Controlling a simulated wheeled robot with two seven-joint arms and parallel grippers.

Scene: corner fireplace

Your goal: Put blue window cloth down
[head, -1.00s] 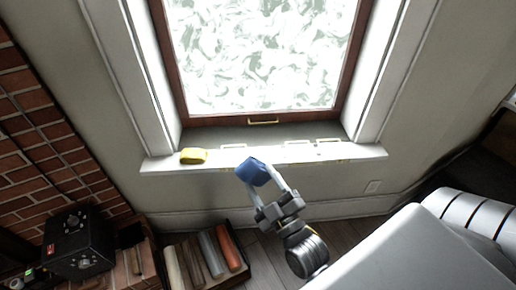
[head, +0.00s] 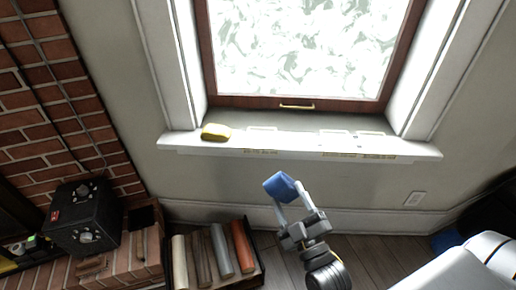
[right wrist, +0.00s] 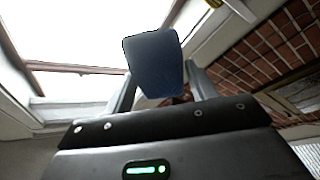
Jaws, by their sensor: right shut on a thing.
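The blue window cloth (head: 280,186) is a small blue piece between the fingertips of my right gripper (head: 291,193). My right gripper is shut on it and holds it in the air, in front of and below the white window sill (head: 300,146) in the head view. The cloth also shows dark blue between the fingers in the right wrist view (right wrist: 155,62). A yellow cloth or sponge (head: 216,132) lies on the left end of the sill. My left gripper is not in view.
The window (head: 300,50) stands above the sill, most of which is clear. An open box of several logs (head: 222,250) sits on the floor below left. A black box (head: 82,218) stands on the brick hearth. A brick wall (head: 50,110) is at left.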

